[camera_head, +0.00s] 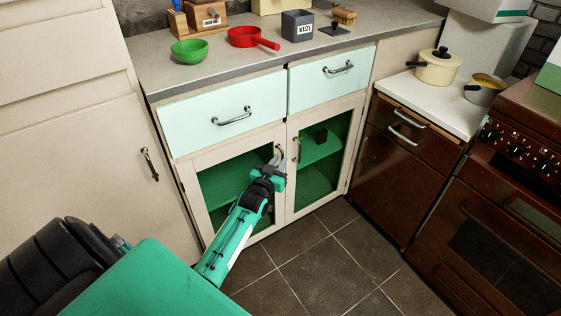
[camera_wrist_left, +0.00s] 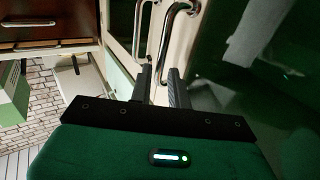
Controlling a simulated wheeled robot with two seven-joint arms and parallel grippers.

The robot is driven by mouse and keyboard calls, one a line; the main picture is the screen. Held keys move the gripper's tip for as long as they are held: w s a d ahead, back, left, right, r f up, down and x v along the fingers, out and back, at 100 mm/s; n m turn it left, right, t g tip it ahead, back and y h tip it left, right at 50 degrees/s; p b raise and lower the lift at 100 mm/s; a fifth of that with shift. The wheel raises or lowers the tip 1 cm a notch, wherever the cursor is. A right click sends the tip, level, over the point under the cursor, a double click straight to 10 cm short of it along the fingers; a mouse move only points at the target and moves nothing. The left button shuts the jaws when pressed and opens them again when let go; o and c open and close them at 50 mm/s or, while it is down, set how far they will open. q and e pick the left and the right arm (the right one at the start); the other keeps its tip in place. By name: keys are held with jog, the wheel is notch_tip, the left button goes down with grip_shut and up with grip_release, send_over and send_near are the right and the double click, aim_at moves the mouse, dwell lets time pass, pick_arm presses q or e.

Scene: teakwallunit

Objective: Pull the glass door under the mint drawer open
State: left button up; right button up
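The low cabinet has two mint drawers, the left one (camera_head: 200,112) and the right one (camera_head: 310,78). Under them are a left glass door (camera_head: 222,172) and a right glass door (camera_head: 325,165), both of which look closed, with cream frames. The left door's curved metal handle (camera_head: 281,152) also shows in the left wrist view (camera_wrist_left: 188,8). The right door's handle (camera_head: 298,148) is beside it. My left gripper (camera_head: 275,163) is at the left door's handle. In the left wrist view its fingers (camera_wrist_left: 160,88) are apart, with the handle's lower end between them; contact is unclear. My right gripper is out of view.
Brown cabinets and a stove (camera_head: 510,215) stand to the right. The tiled floor (camera_head: 310,260) before the doors is clear.

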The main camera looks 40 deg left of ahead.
pick_arm(q)
jog(key=shift+w+a, duration=0.15)
jog(key=shift+w, duration=0.75)
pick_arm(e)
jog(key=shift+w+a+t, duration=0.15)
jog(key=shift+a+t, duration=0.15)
pick_arm(q)
grip_shut()
